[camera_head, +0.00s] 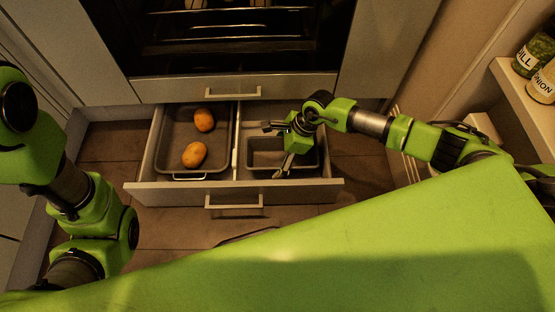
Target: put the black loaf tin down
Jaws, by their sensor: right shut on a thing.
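The black loaf tin (264,158) is in the right compartment of the open drawer (160,192). It looks dark grey and empty, and sits upright. My right gripper (280,150) reaches in from the right and is shut on the tin. I cannot tell whether the tin's base touches the drawer floor. My left arm shows at the left edge, but its gripper is not in view.
An oven (230,30) stands behind the drawer. Spice jars (533,54) stand on a shelf (520,100) at the right. Tiled floor (170,230) shows in front.

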